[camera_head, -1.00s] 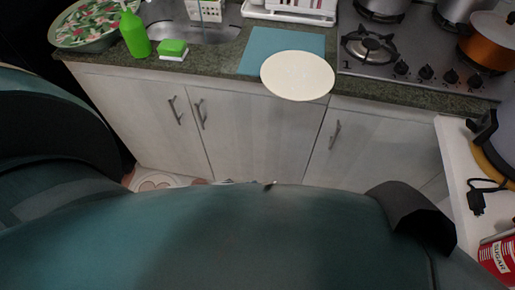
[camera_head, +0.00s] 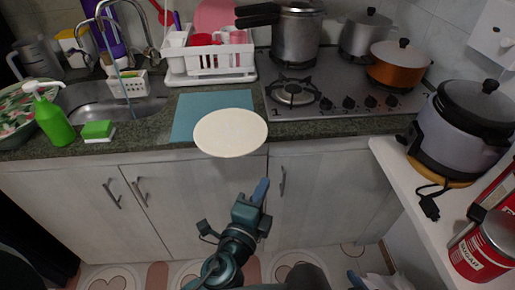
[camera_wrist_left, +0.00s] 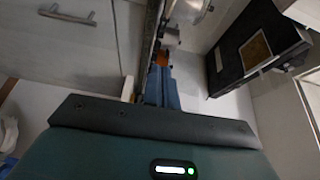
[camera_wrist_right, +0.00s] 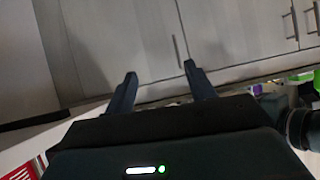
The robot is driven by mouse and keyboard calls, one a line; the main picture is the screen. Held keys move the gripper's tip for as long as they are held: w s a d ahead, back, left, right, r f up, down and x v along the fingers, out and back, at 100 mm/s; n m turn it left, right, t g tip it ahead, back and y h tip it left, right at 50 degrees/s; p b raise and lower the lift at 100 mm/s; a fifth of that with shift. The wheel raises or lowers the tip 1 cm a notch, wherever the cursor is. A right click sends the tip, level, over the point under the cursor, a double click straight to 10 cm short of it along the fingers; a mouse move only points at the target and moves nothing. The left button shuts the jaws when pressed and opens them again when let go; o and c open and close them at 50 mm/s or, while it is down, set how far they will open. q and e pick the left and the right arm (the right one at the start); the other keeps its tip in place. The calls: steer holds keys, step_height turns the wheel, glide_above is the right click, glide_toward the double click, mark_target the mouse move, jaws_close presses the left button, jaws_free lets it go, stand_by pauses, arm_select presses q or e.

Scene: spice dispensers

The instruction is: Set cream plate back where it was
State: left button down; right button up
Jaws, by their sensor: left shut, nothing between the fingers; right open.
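The cream plate (camera_head: 231,134) lies flat at the front of the counter in the head view. Its back part overlaps the blue mat (camera_head: 190,112), and its front rim reaches over the counter's front edge. My left gripper (camera_head: 260,190) is below and in front of the plate, apart from it, before the cabinet doors. Its fingers are together and empty, also in the left wrist view (camera_wrist_left: 160,85). My right gripper (camera_wrist_right: 160,82) is open and empty in the right wrist view, facing cabinet doors. The plate does not show in either wrist view.
A white dish rack (camera_head: 210,62) stands behind the mat. The gas hob (camera_head: 340,98) with pots is to the right. A sink (camera_head: 120,105), green bottle (camera_head: 54,122) and sponge (camera_head: 97,130) are left. A white side surface (camera_head: 410,180) holds a cooker (camera_head: 462,125).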

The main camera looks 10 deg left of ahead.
mark_target(242, 140)
arm_select(q)
steer(key=w+a+p, duration=0.1)
steer(key=w+p, duration=0.1)
steer(key=w, duration=0.9)
steer(key=shift+w+p, duration=0.2)
steer(key=shift+p, duration=0.15)
arm_select(e)
steer(key=shift+s+d+h, duration=0.2)
steer(key=shift+d+h, duration=0.2)
steer(key=shift+d, duration=0.5)
arm_select(q)
steer(key=shift+a, duration=0.1)
arm_select(e)
steer(key=shift+w+r, duration=0.1)
arm_select(q)
steer(key=w+a, duration=0.1)
steer(key=a, duration=0.1)
steer(key=w+a+b, duration=0.1)
steer(key=a, duration=0.1)
steer(key=w+a, duration=0.1)
steer(key=a, duration=0.1)
steer(key=shift+a, duration=0.2)
steer(key=shift+w+a, duration=0.1)
steer(key=shift+a, duration=0.05)
arm_select(e)
steer(key=shift+a+y, duration=0.3)
steer(key=shift+a, duration=0.15)
